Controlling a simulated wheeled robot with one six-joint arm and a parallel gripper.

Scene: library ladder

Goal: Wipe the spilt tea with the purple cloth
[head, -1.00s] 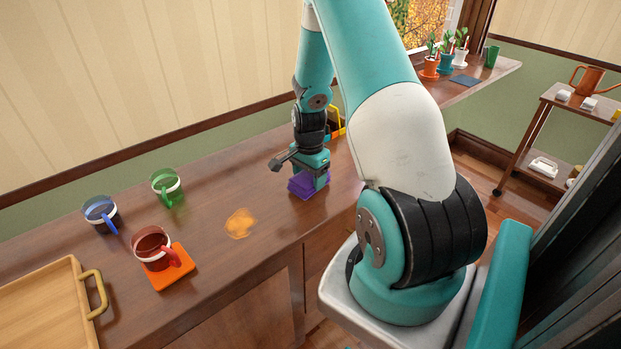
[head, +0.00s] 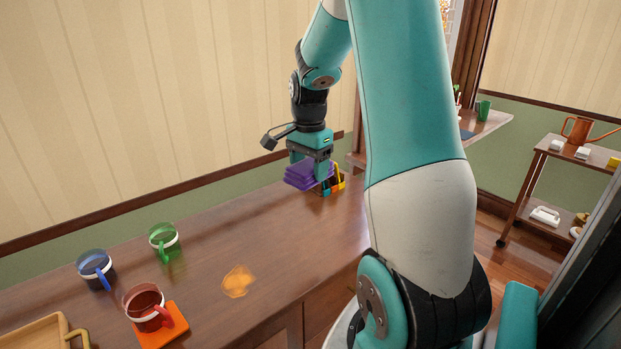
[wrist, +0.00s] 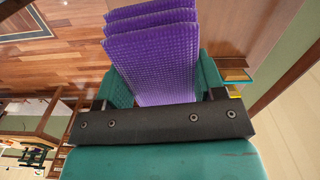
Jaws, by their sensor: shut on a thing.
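The purple cloth (head: 302,175) is folded and held in my gripper (head: 318,178), above the counter in the head view. In the wrist view the cloth (wrist: 152,60) fills the space between the teal fingers, its ridged folds sticking out beyond them. My gripper is shut on it. The spilt tea (head: 238,281) is an orange-brown patch on the bare wooden counter (head: 215,250), to the lower left of my gripper and apart from the cloth.
A green mug (head: 164,240), a blue mug (head: 95,268) and a red mug (head: 146,305) on an orange coaster (head: 165,333) stand left of the spill. A wooden tray (head: 35,335) is at the lower left. A colourful holder (head: 338,183) stands just behind my gripper.

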